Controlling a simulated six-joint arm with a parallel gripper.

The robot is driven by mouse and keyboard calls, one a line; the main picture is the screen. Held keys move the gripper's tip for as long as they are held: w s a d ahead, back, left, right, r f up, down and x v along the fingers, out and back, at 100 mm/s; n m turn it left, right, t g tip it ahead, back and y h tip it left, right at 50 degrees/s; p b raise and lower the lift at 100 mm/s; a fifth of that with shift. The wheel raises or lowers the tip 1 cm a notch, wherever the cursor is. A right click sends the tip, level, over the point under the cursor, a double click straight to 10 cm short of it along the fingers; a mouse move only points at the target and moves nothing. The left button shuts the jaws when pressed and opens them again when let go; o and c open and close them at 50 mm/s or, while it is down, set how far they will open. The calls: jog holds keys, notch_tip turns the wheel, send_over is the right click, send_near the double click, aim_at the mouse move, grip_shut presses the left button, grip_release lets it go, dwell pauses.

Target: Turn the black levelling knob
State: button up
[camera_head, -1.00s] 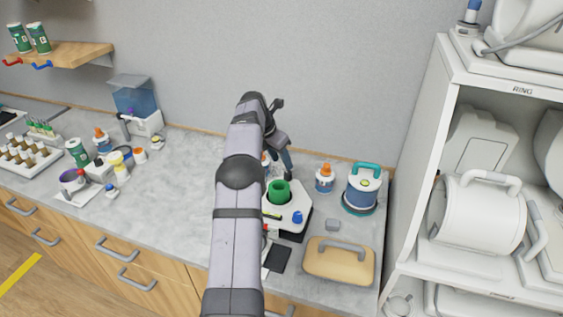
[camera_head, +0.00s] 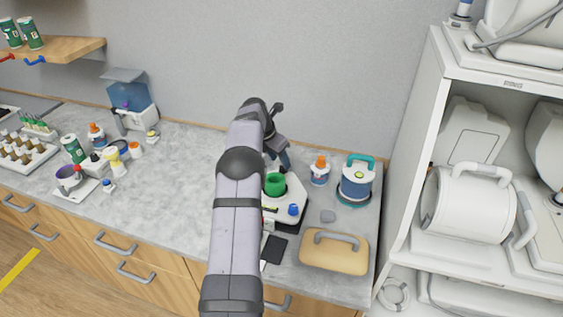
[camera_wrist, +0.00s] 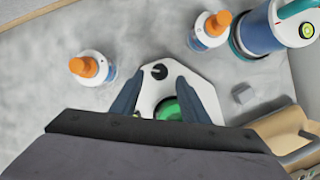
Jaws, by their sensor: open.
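The black levelling knob (camera_wrist: 159,72) stands on the far corner of a white instrument base (camera_wrist: 205,95) in the wrist view. A green round part (camera_wrist: 170,109) sits on the same base, nearer. My gripper (camera_wrist: 157,82) is open, its two blue-grey fingers apart on either side of the knob in the picture; how high they are above it I cannot tell. In the head view my gripper (camera_head: 281,160) is just behind the green part, and the white base (camera_head: 279,215) is partly covered by my arm. The knob is hidden there.
Orange-capped bottles stand left (camera_wrist: 92,68) and right (camera_wrist: 209,31) of the base. A blue canister (camera_head: 357,182), a small grey block (camera_head: 328,216) and a tan case (camera_head: 334,256) are on the right.

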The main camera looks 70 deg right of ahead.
aim_at(281, 167)
jog(key=shift+p+x, duration=0.7)
jog(key=shift+x, duration=1.25)
grip_shut()
jog(key=shift+w+m+g, duration=0.1)
jog(key=shift+m+g, duration=0.2)
jog(key=shift+m, duration=0.5)
grip_release()
